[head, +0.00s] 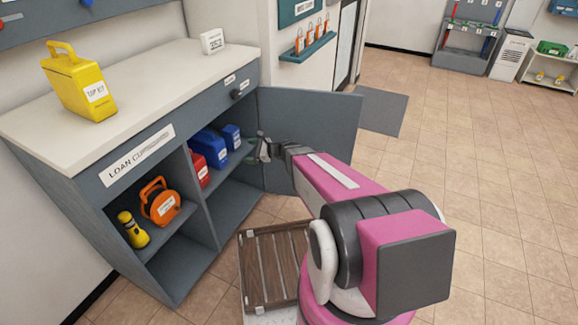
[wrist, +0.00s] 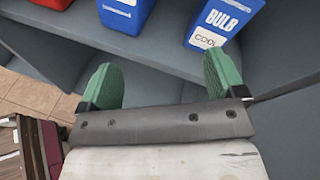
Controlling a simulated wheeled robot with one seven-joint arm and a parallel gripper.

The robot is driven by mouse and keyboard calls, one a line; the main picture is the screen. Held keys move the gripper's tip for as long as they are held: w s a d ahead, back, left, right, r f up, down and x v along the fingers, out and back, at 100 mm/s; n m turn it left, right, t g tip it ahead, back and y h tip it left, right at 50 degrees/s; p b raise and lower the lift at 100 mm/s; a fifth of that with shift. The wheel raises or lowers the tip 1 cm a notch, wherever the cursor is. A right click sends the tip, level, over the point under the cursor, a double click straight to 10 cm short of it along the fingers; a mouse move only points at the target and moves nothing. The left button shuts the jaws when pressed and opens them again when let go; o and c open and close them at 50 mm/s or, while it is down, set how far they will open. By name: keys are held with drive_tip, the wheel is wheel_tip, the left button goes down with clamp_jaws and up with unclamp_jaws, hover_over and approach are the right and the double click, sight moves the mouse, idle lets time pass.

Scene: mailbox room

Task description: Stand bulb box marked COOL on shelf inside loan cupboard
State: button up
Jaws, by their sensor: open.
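The blue bulb box marked COOL (wrist: 222,22) stands upright on the shelf (wrist: 160,62) inside the loan cupboard (head: 139,156). In the head view it appears as the small blue box (head: 231,136) at the right end of the row. My gripper (head: 262,148) is at the cupboard's right opening, in front of the shelf. In the wrist view its green fingers (wrist: 163,85) are spread apart with nothing between them. The box lies beyond the right finger, apart from it. The top of the box is cut off in the wrist view.
A larger blue box (head: 208,147) and a red box (head: 200,171) share the shelf to the left. The cupboard door (head: 315,130) stands open at the right, close to my arm. A slatted wooden crate (head: 272,262) is on the floor in front.

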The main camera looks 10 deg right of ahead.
drive_tip(key=s+d+r+n+g+h, duration=0.2)
drive_tip(key=s+d+n+h, duration=0.4)
drive_tip(key=s+n, duration=0.3)
drive_tip(key=s+d+r+n+g+h, duration=0.2)
drive_tip(key=s+d+n+g+h, duration=0.2)
drive_tip(key=s+d+n+h, duration=0.3)
drive_tip(key=s+d+n, duration=0.2)
drive_tip(key=s, duration=0.2)
drive_tip(key=shift+r+g+h, duration=0.3)
